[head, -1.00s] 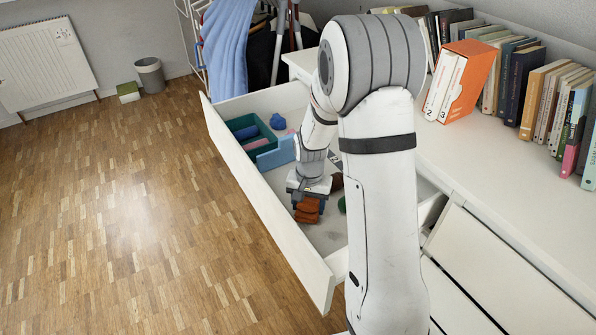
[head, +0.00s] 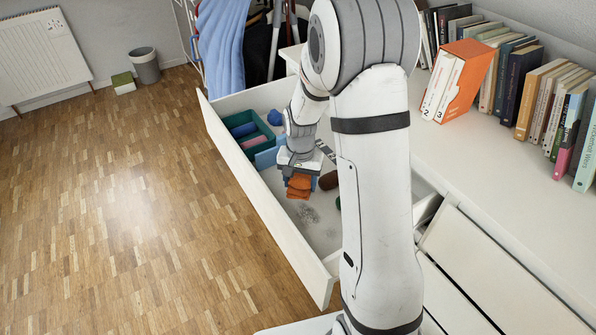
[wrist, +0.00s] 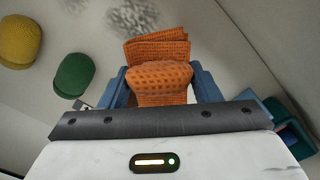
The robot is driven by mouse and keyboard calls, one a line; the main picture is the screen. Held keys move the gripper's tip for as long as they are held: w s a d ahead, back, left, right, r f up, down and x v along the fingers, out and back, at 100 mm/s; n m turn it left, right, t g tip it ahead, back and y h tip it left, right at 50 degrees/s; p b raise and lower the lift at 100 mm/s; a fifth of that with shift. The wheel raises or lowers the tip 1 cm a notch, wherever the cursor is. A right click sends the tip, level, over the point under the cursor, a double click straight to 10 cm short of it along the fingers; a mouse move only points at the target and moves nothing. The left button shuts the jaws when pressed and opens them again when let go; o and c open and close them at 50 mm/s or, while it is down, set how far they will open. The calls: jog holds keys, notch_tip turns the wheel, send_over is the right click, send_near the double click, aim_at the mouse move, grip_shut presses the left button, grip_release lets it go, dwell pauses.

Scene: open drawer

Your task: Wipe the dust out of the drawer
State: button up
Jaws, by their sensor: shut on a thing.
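The open drawer (head: 262,215) is white and pulled out of the white dresser. My gripper (head: 298,178) is inside it, pointing down, with blue fingers shut on a folded orange cloth (head: 299,188). In the wrist view the cloth (wrist: 160,72) bulges between the fingers, and its waffled edge spreads beyond them. Grey dust (head: 306,213) lies on the drawer floor on the near side of the cloth. The dust also shows in the wrist view (wrist: 135,14), just past the cloth. I cannot tell whether the cloth touches the floor.
A teal tray (head: 228,124) with a blue and a pink roll stands at the drawer's far end, a blue thing (head: 274,118) beside it. A brown roll (head: 328,180) lies right of my gripper.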

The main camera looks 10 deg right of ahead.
jog(key=shift+r+p, duration=0.55)
jog(key=shift+r, duration=0.55)
